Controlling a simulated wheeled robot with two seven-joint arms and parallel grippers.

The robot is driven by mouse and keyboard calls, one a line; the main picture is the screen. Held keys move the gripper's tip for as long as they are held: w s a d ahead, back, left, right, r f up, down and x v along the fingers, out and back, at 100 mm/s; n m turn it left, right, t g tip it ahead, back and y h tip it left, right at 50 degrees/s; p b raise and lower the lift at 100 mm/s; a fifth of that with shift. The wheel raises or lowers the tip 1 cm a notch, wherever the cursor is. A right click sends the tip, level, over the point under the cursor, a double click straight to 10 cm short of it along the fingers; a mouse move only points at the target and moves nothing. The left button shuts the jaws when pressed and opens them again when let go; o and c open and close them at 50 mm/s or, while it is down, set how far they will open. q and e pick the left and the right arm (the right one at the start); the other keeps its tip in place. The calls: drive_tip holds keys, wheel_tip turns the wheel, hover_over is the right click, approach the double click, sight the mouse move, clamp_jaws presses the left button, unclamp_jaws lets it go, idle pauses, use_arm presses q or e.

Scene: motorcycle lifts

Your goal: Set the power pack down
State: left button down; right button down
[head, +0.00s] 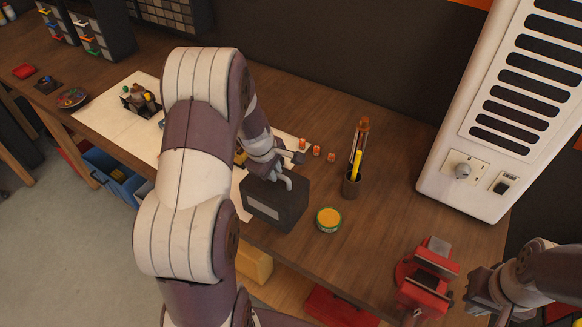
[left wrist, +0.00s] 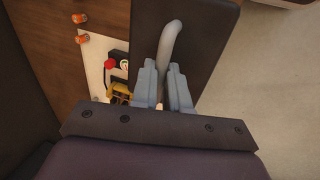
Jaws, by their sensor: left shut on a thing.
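The power pack (head: 275,203) is a dark grey box with a light label on its side and a pale curved handle on top. It is upright at the front edge of the wooden workbench (head: 385,212); I cannot tell whether its base touches the bench top. My left gripper (head: 282,173) is shut on the handle from above. In the left wrist view the fingers (left wrist: 165,88) close around the handle (left wrist: 171,42), with the pack's dark top (left wrist: 208,40) below. My right gripper (head: 482,290) is at the lower right, partly seen, near the red vise, its fingers unclear.
Right of the pack stand a round yellow-topped tin (head: 329,219) and a pen cup (head: 352,184). Small orange pieces (head: 316,151) lie behind it. A red vise (head: 427,275) and a white slotted cabinet (head: 505,110) are to the right. A pale mat (head: 110,127) lies left.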

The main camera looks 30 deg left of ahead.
sight(263, 182)
use_arm(q)
drive_tip(key=a+f, duration=0.1)
drive_tip(key=a, duration=0.2)
drive_tip(key=shift+f, duration=0.35)
wheel_tip(263, 182, down, 3)
drive_tip(key=shift+s+f, duration=0.15)
drive_tip(key=shift+f, duration=0.05)
drive_tip(key=shift+a+f, duration=0.1)
drive_tip(key=shift+f, duration=0.25)
drive_tip(key=c, duration=1.5)
unclamp_jaws()
drive_tip(key=shift+f, duration=0.15)
drive_tip(key=o, duration=0.4)
drive_tip(key=shift+s, duration=0.1)
